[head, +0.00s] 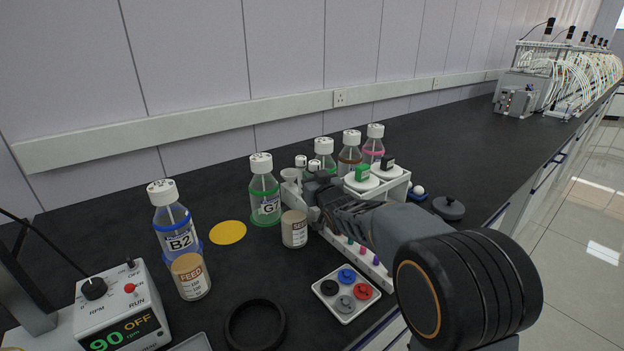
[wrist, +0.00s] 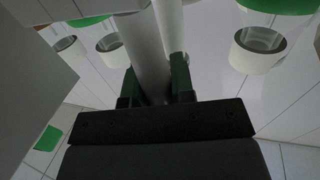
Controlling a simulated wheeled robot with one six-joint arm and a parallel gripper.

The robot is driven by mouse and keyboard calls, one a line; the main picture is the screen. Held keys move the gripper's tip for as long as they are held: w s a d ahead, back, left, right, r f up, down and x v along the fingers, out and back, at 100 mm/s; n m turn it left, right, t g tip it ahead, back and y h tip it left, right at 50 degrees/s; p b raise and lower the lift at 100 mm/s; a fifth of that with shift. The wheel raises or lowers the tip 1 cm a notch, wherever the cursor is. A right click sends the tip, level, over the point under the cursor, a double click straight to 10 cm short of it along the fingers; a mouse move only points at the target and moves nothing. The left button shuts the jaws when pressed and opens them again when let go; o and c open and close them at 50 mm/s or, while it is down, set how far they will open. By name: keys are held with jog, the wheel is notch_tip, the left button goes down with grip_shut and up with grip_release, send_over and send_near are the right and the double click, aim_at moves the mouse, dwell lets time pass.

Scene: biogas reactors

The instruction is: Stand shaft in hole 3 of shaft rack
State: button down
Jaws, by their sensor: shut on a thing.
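My gripper (wrist: 156,88) is shut on a pale grey-white shaft (wrist: 140,50), which runs up between the two dark green fingers in the wrist view. In the head view my arm reaches in from the lower right, and the gripper end (head: 318,187) is over the middle of the bench, partly hidden by the arm. A white rack (head: 396,188) stands behind the arm. A low white strip with several coloured marks (head: 378,268) runs below the arm; I cannot tell whether it belongs to the rack. Hole 3 cannot be made out.
Capped bottles (head: 265,190) stand around the gripper, with a blue-banded bottle (head: 175,225) at left. Feed jars (head: 294,230), a tray of coloured discs (head: 346,310), a black ring (head: 254,325) and a controller box (head: 120,310) lie nearer.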

jog(key=shift+f+b, duration=0.6)
jog(key=shift+b, duration=0.3)
dwell(1.7)
jog(key=c, duration=0.9)
grip_release()
jog(key=v, duration=1.3)
jog(key=shift+s+d, duration=0.1)
jog(key=shift+s, duration=0.3)
jog(key=shift+r, duration=0.2)
